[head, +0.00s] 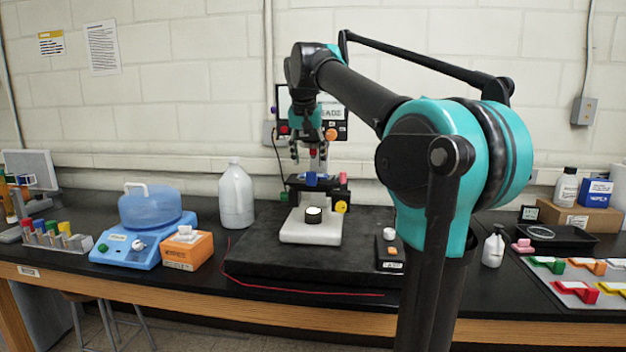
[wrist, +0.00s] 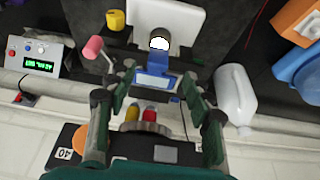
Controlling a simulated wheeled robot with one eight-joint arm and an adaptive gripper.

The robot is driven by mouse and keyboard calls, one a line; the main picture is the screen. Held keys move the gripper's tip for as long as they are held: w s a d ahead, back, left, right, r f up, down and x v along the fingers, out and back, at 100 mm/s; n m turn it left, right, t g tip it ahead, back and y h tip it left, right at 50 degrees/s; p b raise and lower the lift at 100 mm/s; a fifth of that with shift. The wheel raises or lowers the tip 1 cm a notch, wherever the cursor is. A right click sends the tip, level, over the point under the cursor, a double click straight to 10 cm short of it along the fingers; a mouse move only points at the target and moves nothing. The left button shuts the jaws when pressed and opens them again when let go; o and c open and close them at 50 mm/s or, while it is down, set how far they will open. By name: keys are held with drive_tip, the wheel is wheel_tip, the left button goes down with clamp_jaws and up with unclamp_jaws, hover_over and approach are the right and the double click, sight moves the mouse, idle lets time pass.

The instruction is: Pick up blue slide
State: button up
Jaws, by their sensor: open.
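The blue slide (head: 312,180) sits on the stage of the microscope (head: 310,232) in the middle of the bench. In the wrist view the blue slide (wrist: 158,83) shows a pale label and lies near the lit round part of the microscope base (wrist: 185,18). My gripper (head: 309,158) is above the stage, pointing down. In the wrist view my gripper (wrist: 157,80) is open, with one finger on each side of the slide. I cannot tell whether either finger touches it.
Red and yellow objectives (wrist: 140,113) sit close between my fingers. A pink knob (wrist: 94,47) and yellow knob (wrist: 115,19) stick out beside the stage. A white jug (head: 236,195) stands left. A display box (wrist: 38,58) is behind. Other coloured slides (head: 577,290) lie far right.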

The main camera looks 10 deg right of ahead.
sight(311, 175)
drive_tip(key=shift+x, duration=3.55)
drive_tip(key=shift+d, duration=0.1)
clamp_jaws()
